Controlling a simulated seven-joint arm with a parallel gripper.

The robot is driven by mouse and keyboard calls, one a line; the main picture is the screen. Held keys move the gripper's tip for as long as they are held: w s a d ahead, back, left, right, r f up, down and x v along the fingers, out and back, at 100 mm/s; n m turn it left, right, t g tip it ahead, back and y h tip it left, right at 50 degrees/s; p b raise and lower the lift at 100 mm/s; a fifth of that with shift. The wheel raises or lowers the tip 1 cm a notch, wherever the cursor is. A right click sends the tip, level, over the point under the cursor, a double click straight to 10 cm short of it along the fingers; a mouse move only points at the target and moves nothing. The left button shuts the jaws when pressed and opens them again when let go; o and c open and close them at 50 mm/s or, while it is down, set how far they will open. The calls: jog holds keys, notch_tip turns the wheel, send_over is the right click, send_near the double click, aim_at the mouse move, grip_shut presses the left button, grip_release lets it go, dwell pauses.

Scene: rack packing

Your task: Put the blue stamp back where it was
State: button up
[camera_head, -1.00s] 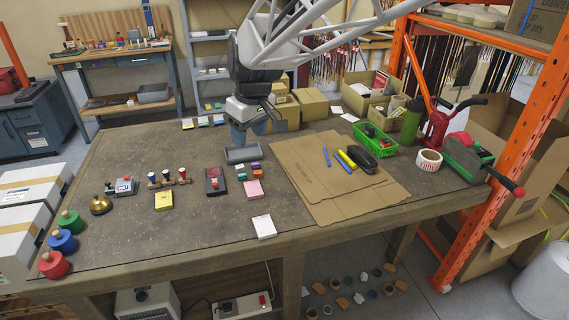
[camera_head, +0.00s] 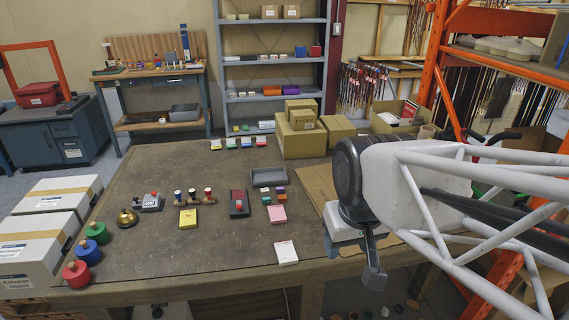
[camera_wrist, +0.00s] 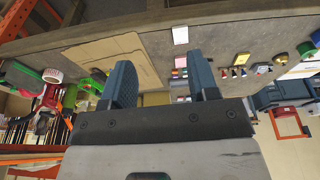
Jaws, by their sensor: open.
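A small wooden stamp rack (camera_head: 193,202) stands left of the table's middle with three upright stamps. The left one has a blue-looking handle top (camera_head: 178,193), with a dark one (camera_head: 192,192) and a red one (camera_head: 208,192) to its right. The stamps look seated in the rack, but are too small to judge closely. They also show small in the wrist view as a row of stamps (camera_wrist: 234,71). My gripper (camera_head: 373,277) is off the table's front right, far from the rack. In the wrist view my gripper (camera_wrist: 160,66) is open, with nothing between its fingers.
Around the rack are a yellow pad (camera_head: 188,219), a grey device (camera_head: 148,203), a brass bell (camera_head: 127,218) and a dark red-topped box (camera_head: 239,203). Green (camera_head: 98,233), blue (camera_head: 89,251) and red (camera_head: 77,273) knobbed discs line the left edge. Cardboard boxes (camera_head: 300,138) stand behind.

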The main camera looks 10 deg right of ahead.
jog(key=shift+s+d+f+m, duration=0.15)
jog(key=shift+s+f, duration=0.1)
jog(key=shift+s, duration=0.3)
jog(key=shift+s+d+f+m, duration=0.15)
jog(key=shift+s+f, duration=0.1)
jog(key=shift+s, duration=0.3)
